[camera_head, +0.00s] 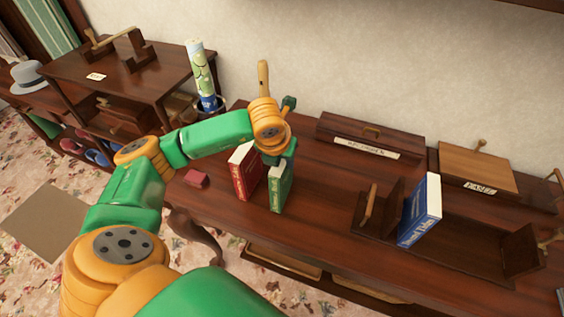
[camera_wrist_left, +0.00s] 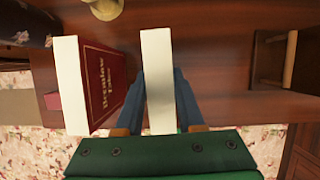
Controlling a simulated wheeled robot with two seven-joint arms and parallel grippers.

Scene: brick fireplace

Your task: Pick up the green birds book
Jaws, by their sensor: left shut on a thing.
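The green birds book (camera_head: 281,187) stands upright near the left end of the dark wooden table, just right of a red book (camera_head: 245,170). My left gripper (camera_head: 279,156) is over its top and shut on it. In the left wrist view the green book (camera_wrist_left: 157,65) shows only its cream page edge, between the two blue-grey fingers. Its cover is hidden there. I cannot tell whether its bottom touches the table. My right gripper is not in view.
The red book (camera_wrist_left: 95,85) is close beside the held book. A blue book (camera_head: 421,212) leans in a wooden book rack (camera_head: 470,250) at right. A small red block (camera_head: 196,178) lies to the left. A wooden box (camera_head: 370,136) is behind. Bare table lies between the green book and rack.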

